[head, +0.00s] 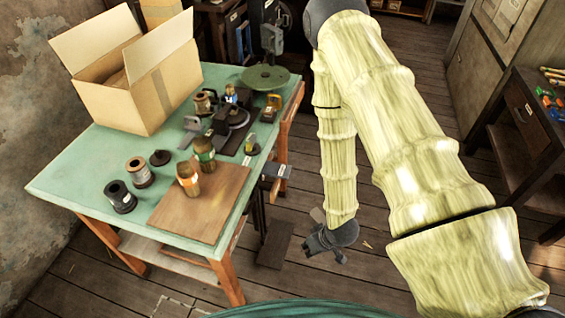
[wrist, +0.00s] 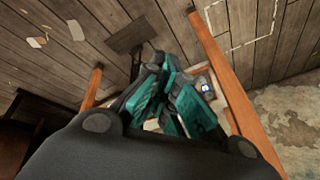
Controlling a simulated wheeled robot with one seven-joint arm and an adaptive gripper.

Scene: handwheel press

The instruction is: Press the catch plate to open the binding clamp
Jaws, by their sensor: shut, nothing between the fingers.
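My gripper (head: 325,243) hangs low over the floor to the right of the green table in the head view. Its teal-padded fingers (wrist: 174,95) are together and empty in the wrist view. A grey metal fixture with a pale label (head: 275,172) sticks out from the table's right edge, to the upper left of my gripper and apart from it. A dark flat plate (head: 275,243) lies low by the floor below it; it also shows in the wrist view (wrist: 125,34). I cannot tell which part is the catch plate or the binding clamp.
The green table (head: 75,180) carries an open cardboard box (head: 125,95), spools (head: 120,197), jars on a brown board (head: 185,222), a dark device (head: 232,120) and a green disc (head: 265,77). A wooden cabinet (head: 520,125) stands right. Plank floor between is mostly clear.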

